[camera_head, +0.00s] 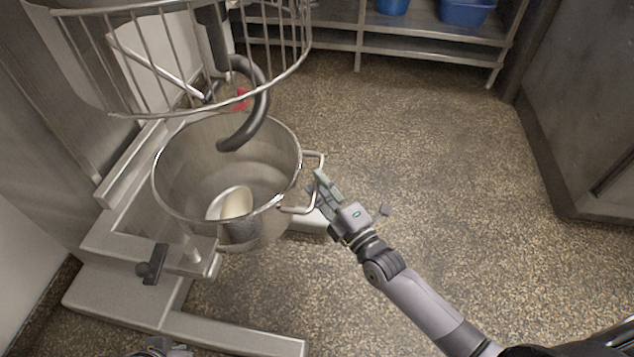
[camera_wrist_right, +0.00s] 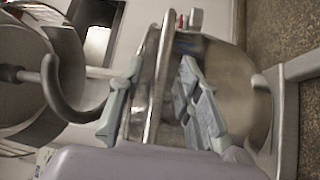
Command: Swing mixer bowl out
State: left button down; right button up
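The steel mixer bowl (camera_head: 180,180) stands below the wire guard (camera_head: 180,105) of the mixer. The dark dough hook (camera_head: 262,100) hangs over the bowl's far right part. A looped handle (camera_head: 318,157) sticks out from the bowl's right side. My right gripper (camera_head: 322,190) is at this handle. In the right wrist view its fingers (camera_wrist_right: 160,98) are apart, with the handle bar (camera_wrist_right: 156,85) between them; I cannot tell whether they touch it. At the bottom edge a small part of my left gripper (camera_head: 165,347) shows, mostly cut off.
The mixer's base legs (camera_head: 235,335) spread on the speckled floor. A black lever knob (camera_head: 152,264) is at the bowl's front left. A pale patch (camera_head: 236,203) shows inside the bowl. A steel rack (camera_head: 420,48) with blue bins (camera_head: 466,12) stands behind. The floor to the right is mostly clear.

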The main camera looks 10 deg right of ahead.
jog(key=shift+x, duration=0.75)
jog(key=shift+c, duration=0.2)
grip_shut()
